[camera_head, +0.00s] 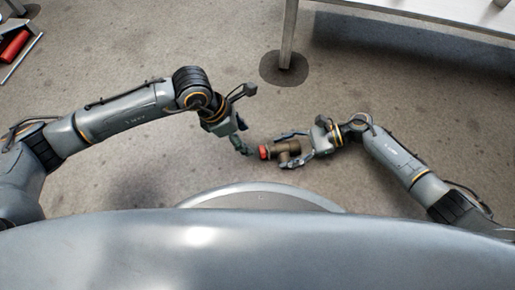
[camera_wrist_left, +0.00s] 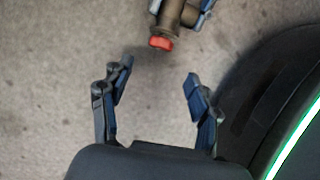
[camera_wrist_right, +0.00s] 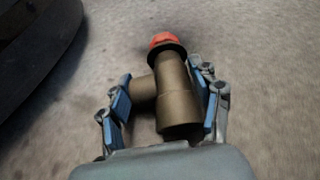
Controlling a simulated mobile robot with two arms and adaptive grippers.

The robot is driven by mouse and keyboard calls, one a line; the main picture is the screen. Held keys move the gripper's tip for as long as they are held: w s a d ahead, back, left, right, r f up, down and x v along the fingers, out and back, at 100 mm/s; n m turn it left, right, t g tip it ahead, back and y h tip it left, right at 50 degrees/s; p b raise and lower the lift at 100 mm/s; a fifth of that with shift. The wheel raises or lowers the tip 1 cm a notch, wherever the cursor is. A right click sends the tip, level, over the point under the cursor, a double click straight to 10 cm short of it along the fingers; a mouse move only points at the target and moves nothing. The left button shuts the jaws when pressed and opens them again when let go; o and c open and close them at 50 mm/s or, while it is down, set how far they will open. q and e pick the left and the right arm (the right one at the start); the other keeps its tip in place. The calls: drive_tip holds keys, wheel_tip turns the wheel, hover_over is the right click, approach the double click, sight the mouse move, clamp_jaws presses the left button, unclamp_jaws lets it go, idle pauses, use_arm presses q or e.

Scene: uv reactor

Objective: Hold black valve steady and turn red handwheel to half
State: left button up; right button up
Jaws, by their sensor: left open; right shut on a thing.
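The valve (camera_head: 287,149) is a brass-brown tee-shaped body with a red handwheel (camera_head: 264,152) at its end. My right gripper (camera_head: 290,148) is shut on the valve body and holds it above the floor. In the right wrist view the valve body (camera_wrist_right: 178,100) lies between the blue-padded fingers, with the red handwheel (camera_wrist_right: 163,39) pointing away. My left gripper (camera_head: 247,150) is open and empty, a short gap to the left of the handwheel. In the left wrist view the handwheel (camera_wrist_left: 160,43) sits beyond the open fingertips (camera_wrist_left: 156,75), apart from them.
A table leg (camera_head: 287,50) on a dark round patch stands at the back. A light tabletop (camera_head: 430,10) is at the upper right. A red object (camera_head: 14,47) lies at the upper left. The concrete floor between is clear. My own base shows along the bottom.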

sight(259, 153)
use_arm(q)
drive_tip(key=x, duration=0.9)
drive_tip(key=shift+f, duration=0.25)
drive_tip(key=shift+c, duration=0.6)
drive_tip(key=shift+s, duration=0.1)
drive_tip(key=c, duration=1.1)
